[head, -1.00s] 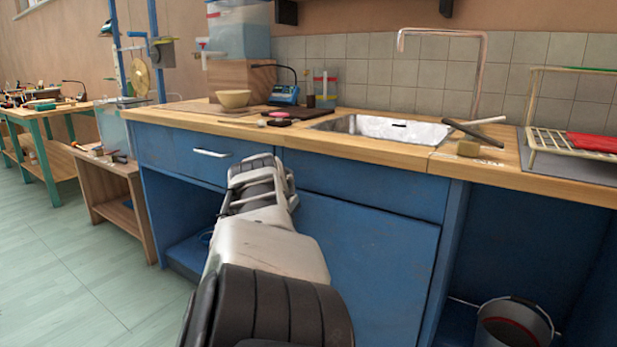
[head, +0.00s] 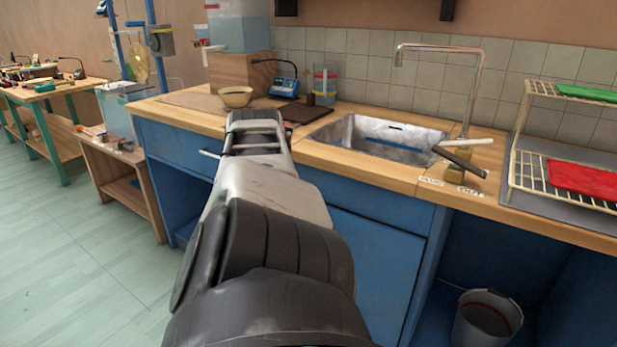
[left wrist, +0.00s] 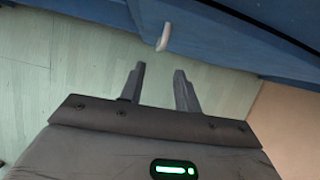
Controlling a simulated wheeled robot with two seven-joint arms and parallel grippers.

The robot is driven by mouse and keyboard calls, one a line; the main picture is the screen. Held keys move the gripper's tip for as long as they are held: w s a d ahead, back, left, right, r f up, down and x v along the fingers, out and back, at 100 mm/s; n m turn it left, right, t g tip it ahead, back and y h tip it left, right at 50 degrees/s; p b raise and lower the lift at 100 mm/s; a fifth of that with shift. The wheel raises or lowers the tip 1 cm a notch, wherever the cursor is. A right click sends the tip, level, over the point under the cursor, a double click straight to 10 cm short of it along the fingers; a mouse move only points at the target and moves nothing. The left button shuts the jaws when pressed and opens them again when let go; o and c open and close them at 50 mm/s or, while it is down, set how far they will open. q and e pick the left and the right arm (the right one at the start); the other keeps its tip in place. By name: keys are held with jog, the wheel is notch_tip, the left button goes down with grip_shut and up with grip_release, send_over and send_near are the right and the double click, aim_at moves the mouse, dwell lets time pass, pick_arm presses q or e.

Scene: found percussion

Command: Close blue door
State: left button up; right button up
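The blue door (head: 375,265) is in the front of the blue cabinet under the sink. In the head view it looks about flush with the cabinet front, but my arm hides its left part. My left arm reaches from the bottom toward the counter, and its gripper is hidden there. In the left wrist view my left gripper (left wrist: 159,76) is open and empty, its two fingers apart. A blue panel (left wrist: 225,42) with a pale handle (left wrist: 164,37) lies just beyond the fingertips, not between them; I cannot tell whether it is the door. My right gripper is not in view.
A drawer handle (head: 208,153) shows left of my arm. The wooden counter (head: 395,180) holds a sink (head: 372,140), a bowl (head: 235,96) and a dish rack (head: 515,165). A bucket (head: 487,320) stands in the open bay at right. The floor at left is clear.

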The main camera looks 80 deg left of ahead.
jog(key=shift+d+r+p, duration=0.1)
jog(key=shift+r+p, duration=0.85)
jog(key=shift+p, duration=0.55)
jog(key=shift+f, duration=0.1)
